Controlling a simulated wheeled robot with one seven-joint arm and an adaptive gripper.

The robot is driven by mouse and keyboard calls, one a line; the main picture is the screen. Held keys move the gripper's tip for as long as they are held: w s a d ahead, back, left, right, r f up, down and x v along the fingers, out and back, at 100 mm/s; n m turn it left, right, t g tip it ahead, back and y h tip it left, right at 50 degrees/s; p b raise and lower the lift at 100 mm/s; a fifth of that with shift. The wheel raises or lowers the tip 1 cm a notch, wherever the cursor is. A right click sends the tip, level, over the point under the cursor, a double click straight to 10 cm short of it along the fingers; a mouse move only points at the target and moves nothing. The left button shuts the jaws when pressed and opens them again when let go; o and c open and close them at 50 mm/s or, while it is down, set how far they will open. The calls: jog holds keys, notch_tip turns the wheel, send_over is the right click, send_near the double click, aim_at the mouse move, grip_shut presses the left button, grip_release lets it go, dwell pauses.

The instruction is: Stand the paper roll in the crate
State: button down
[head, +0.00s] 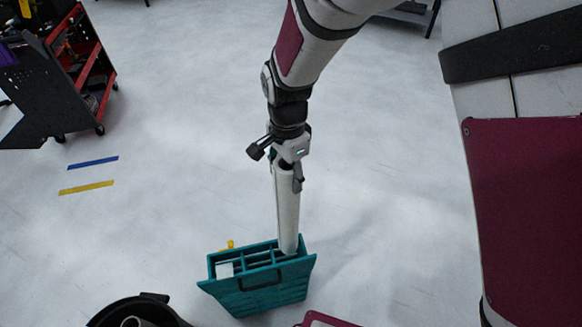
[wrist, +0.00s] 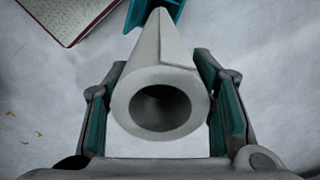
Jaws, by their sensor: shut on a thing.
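The paper roll (head: 287,212) is a long white tube, held nearly upright with a slight tilt. My gripper (head: 290,165) is shut on its upper end. In the wrist view, the roll's open end (wrist: 160,62) points at the camera between the teal-padded fingers of my gripper (wrist: 160,100). The teal crate (head: 262,296) stands on the floor, with dividers and a front handle. The roll's lower end is at the crate's right rear corner; I cannot tell how deep it sits. Part of the crate (wrist: 140,12) shows behind the roll in the wrist view.
A white block (head: 225,270) is in the crate's left part. A black bin (head: 112,313) stands at lower left, and a maroon-edged thing (head: 325,320) at the bottom edge. A red and black cart (head: 75,75) is far left. The floor right of the crate is clear.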

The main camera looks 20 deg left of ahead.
notch_tip(320, 180, down, 44)
jog(key=b, duration=2.2)
dwell(0.4)
jog(key=shift+s, duration=0.1)
jog(key=c, duration=0.6)
grip_release()
notch_tip(320, 180, up, 12)
jog(key=shift+r, duration=0.1)
